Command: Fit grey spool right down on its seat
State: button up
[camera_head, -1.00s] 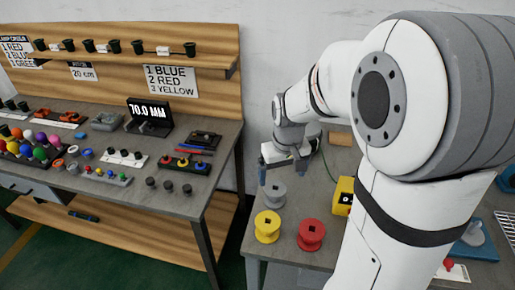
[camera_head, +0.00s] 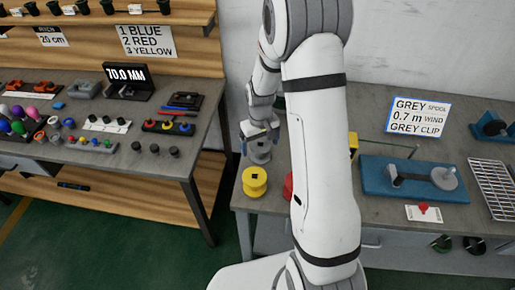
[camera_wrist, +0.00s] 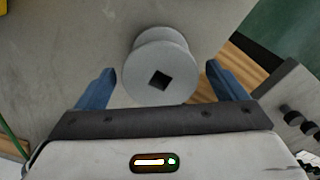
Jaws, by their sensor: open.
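The grey spool (camera_head: 260,154) stands on the right-hand table near its left edge, partly hidden by my gripper (camera_head: 259,132) in the head view. In the wrist view the grey spool (camera_wrist: 160,50) shows its round flange and square centre hole. My gripper (camera_wrist: 160,70) is open, with one blue finger on each side of the spool and visible gaps to both. I cannot tell whether this is the seat.
A yellow spool (camera_head: 255,182) and a mostly hidden red spool (camera_head: 288,186) stand near the grey one. A sign (camera_head: 418,115) reads grey spool, 0.7 m wind, grey clip. A wire rack (camera_head: 494,185) lies at the far right. My arm hides the table's middle.

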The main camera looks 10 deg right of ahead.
notch_tip(320, 180, down, 2)
jog(key=c, duration=1.1)
